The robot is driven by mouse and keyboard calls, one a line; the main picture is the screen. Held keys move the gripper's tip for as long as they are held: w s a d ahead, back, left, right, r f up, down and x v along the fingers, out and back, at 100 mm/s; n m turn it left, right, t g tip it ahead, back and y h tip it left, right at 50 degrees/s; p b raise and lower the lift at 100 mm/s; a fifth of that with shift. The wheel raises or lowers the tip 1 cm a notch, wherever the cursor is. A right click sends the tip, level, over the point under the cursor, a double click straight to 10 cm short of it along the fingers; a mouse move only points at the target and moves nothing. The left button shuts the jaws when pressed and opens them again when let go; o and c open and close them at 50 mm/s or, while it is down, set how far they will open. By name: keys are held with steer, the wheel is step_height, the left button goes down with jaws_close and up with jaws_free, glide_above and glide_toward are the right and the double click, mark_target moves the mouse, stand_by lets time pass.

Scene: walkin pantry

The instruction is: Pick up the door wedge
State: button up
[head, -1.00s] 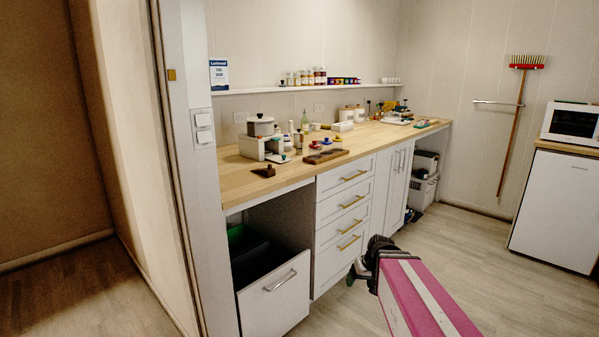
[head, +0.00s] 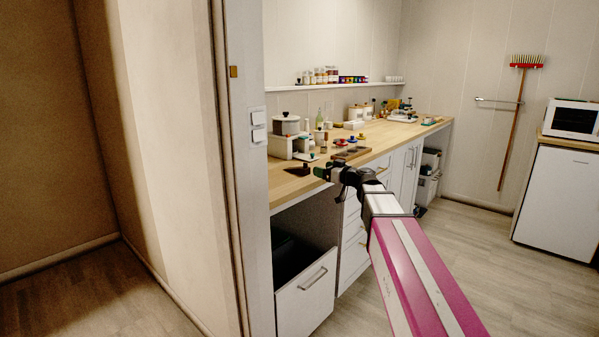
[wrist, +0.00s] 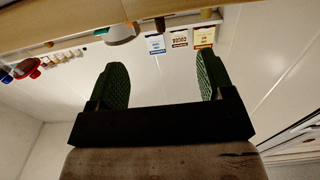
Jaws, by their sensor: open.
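A small dark brown piece (head: 297,170), which looks like the door wedge, lies on the wooden counter (head: 285,189) near its front edge, at the left end. My gripper (head: 320,174) is just right of it in the head view, at about counter height; the gap in depth is hard to tell. In the wrist view my gripper (wrist: 160,85) is open, with two green finger pads apart and nothing between them. The wedge cannot be made out in the wrist view.
The door frame (head: 238,150) stands close on the left. An open drawer (head: 307,290) juts out below the counter.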

mark_target(307, 165)
steer(key=x, duration=0.9)
steer(key=shift+w+a+f, duration=0.1)
steer(key=shift+a+f, duration=0.1)
steer(key=c, duration=1.1)
steer(key=shift+r, duration=0.15)
